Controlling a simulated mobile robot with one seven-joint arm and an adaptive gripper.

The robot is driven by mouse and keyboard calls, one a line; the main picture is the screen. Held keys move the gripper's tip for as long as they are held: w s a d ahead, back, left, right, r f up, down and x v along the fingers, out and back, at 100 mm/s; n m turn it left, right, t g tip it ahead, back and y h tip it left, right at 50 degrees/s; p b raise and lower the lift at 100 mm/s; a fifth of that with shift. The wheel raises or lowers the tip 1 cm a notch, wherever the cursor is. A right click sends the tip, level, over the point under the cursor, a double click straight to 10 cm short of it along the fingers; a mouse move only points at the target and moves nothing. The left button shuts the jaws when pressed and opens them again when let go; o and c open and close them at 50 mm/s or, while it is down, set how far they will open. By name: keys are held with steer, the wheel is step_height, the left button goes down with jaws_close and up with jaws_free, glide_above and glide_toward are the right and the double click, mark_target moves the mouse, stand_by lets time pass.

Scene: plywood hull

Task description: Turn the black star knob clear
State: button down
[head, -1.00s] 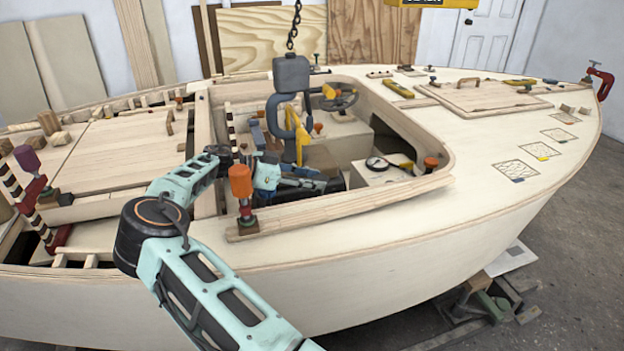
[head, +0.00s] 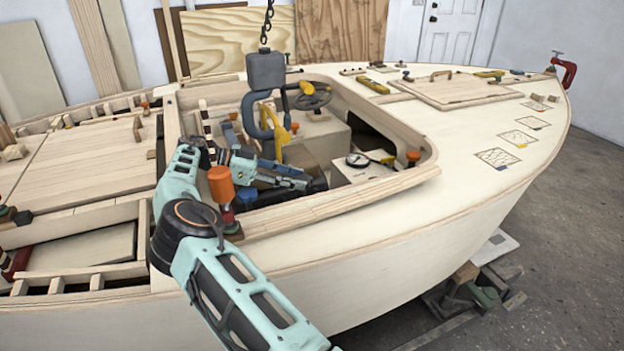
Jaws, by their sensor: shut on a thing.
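My teal and dark arm reaches over the near side of the boat into the open cockpit. My gripper (head: 296,182) is low in the cockpit, small and partly lost against dark shapes. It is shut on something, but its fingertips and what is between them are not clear. I cannot make out the black star knob as a separate thing; it may be hidden at the gripper.
An orange-handled clamp (head: 221,186) stands on the near cockpit edge, close to my arm. A grey hoist block (head: 266,70) with a dark hook hangs on a chain over the cockpit. A round gauge (head: 358,160) and another orange-topped clamp (head: 413,158) are to the right.

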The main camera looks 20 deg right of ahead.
steer(key=shift+d+g, duration=0.15)
steer(key=shift+g, duration=0.15)
steer(key=c, duration=1.7)
jaws_free()
steer(key=shift+o, duration=0.2)
